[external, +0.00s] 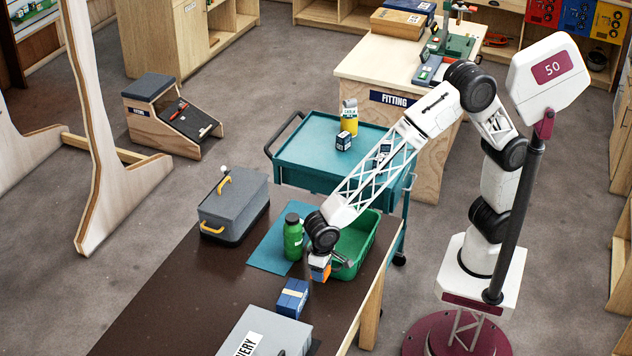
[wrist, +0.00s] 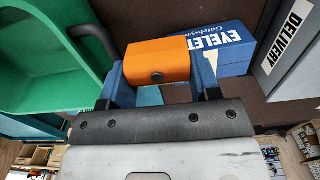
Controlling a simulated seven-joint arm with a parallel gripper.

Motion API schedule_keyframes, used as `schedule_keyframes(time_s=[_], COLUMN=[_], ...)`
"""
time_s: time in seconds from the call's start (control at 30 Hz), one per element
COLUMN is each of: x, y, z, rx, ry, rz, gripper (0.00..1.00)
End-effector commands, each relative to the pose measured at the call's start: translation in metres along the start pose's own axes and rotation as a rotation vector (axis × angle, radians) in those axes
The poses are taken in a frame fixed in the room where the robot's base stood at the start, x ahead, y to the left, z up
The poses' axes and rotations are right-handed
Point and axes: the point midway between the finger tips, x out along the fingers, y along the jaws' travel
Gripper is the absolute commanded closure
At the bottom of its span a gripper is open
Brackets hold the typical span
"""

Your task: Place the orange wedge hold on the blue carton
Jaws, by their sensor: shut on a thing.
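My gripper (external: 320,264) is shut on the orange wedge hold (external: 319,274). In the wrist view the hold (wrist: 158,58) sits between the two blue fingers (wrist: 159,72), with a dark bolt hole on its face. The blue carton (external: 292,298) lies on the dark table, just left of and nearer the camera than my gripper in the external view. In the wrist view the carton (wrist: 222,48), marked EYELET, shows behind and right of the hold. The hold and a finger hide part of it. The hold appears raised above the table, apart from the carton.
A green bin (external: 367,240) stands beside my gripper. A grey DELIVERY box (external: 280,325) stands close to the carton. A grey case (external: 234,208) is farther back. Bare table lies left of the carton.

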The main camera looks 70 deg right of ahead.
Motion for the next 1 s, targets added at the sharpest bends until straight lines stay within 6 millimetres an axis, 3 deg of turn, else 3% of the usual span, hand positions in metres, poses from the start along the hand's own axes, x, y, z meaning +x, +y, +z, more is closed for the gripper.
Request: schedule_keyframes(time_s=[0.6,1.0], x=[0.008,0.009], y=[-0.059,-0.071], z=[-0.059,-0.071], rx=[0.000,0.000], ry=[0.000,0.001], rz=[0.000,-0.001], gripper=[0.67,0.67])
